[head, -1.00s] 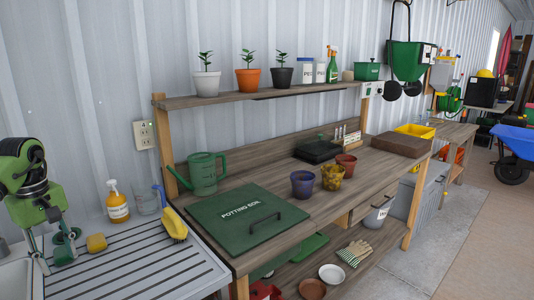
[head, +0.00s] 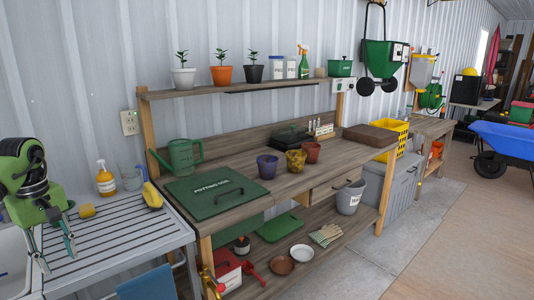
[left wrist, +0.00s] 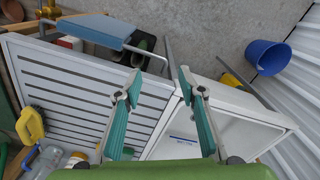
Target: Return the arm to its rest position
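My left arm (head: 22,185) comes in at the left edge of the head view, green with a black joint. Its left gripper (head: 58,264) points down over the left end of the grey slatted drainboard (head: 130,245), beside the sink. In the left wrist view the two teal fingers of the left gripper (left wrist: 160,75) are spread apart with nothing between them. The slatted drainboard (left wrist: 75,90) and the white sink basin (left wrist: 225,130) lie below. My right gripper is not in view.
A yellow sponge (head: 87,211), a soap bottle (head: 105,180) and a yellow brush (head: 152,195) sit at the drainboard's back. The potting bench (head: 330,165) with a green soil lid (head: 215,196) stands to the right. Floor (head: 440,230) at right is clear.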

